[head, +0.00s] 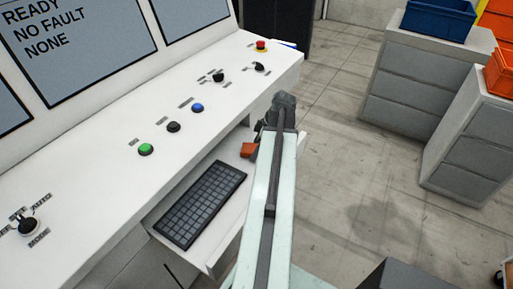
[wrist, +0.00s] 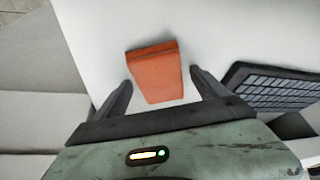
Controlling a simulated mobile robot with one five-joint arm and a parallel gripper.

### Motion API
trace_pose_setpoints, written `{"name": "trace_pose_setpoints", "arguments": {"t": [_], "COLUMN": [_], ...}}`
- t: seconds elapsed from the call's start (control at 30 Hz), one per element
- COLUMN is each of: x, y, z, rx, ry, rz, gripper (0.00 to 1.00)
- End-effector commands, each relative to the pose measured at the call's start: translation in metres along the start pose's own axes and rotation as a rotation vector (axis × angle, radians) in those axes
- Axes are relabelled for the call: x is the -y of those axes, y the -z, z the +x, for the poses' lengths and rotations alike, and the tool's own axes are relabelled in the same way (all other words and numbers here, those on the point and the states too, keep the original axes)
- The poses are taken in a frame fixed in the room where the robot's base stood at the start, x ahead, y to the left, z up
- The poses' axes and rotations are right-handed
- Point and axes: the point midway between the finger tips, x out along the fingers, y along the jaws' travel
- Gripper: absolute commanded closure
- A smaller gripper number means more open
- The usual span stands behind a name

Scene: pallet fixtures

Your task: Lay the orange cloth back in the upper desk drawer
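The orange cloth (head: 248,149) is a small folded block on a white pulled-out surface (head: 229,225) under the desk's edge, beside the keyboard. It also shows in the wrist view (wrist: 155,72), lying on the white surface between my fingertips. My gripper (wrist: 161,78) is open, with one finger on either side of the cloth and gaps to both. In the head view my gripper (head: 262,130) is partly hidden behind my own arm. I cannot tell whether the pulled-out surface is the upper desk drawer.
A dark keyboard (head: 200,205) lies on the same surface, and right of the cloth in the wrist view. The control desk (head: 100,175) with buttons overhangs it. Grey cabinets (head: 415,90) with a blue bin (head: 438,20) and orange bins stand at right. The floor between is clear.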

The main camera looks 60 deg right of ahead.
Motion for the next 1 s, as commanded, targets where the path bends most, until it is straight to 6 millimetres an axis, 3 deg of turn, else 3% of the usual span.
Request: {"name": "trace_pose_setpoints", "arguments": {"t": [0.27,0.73,1.0], "x": [0.0,0.0,0.0], "y": [0.003,0.005,0.001], "z": [-0.016,-0.116,-0.122], "rx": [0.0,0.0,0.0], "ry": [0.0,0.0,0.0], "rz": [0.0,0.001,-0.001], "gripper": [0.17,0.17,0.17]}}
